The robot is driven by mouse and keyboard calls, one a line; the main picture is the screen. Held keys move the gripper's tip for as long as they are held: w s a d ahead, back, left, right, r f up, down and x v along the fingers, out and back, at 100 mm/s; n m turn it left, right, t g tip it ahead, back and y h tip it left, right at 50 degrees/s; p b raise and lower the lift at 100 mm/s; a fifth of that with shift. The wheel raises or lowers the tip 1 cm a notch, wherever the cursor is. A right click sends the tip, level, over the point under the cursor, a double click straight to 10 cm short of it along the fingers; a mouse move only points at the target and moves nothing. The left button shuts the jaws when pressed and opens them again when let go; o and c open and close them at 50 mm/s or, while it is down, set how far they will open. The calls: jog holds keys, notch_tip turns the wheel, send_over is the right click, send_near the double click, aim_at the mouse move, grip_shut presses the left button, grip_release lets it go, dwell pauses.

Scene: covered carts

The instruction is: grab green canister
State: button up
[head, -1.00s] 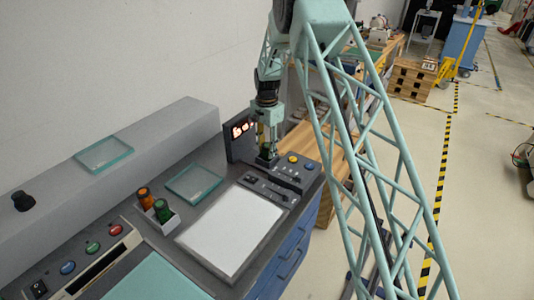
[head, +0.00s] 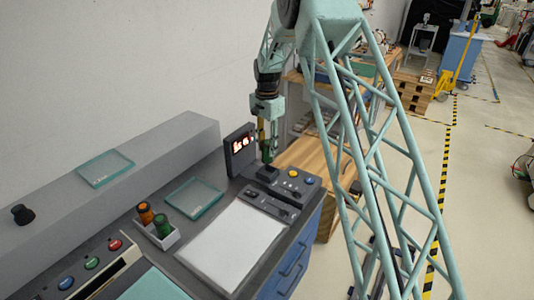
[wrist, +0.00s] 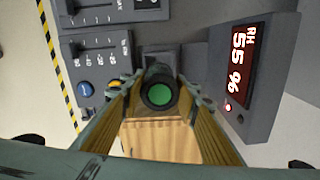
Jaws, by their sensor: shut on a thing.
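A green canister with a dark rim (wrist: 159,93) sits between the two fingers of my gripper (wrist: 155,100) in the wrist view, seen end-on. My gripper is shut on it. In the head view my gripper (head: 267,143) points down at the console's far end, with the green canister (head: 267,154) at its fingertips. The canister is above or close to a dark block (head: 267,173) on the console; any gap is too small to judge. Another green canister (head: 163,226) stands beside an orange one (head: 145,213) in a white holder (head: 171,240).
A display box (head: 240,150) stands close left of my gripper; it reads RH 55 % in the wrist view (wrist: 240,72). A control panel (head: 290,187) with knobs lies to the right. A glass plate (head: 194,198) and a white sheet (head: 232,245) lie nearer on the console.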

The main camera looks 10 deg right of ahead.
jog(key=shift+r, duration=0.4)
jog(key=shift+s, duration=0.1)
dwell(0.4)
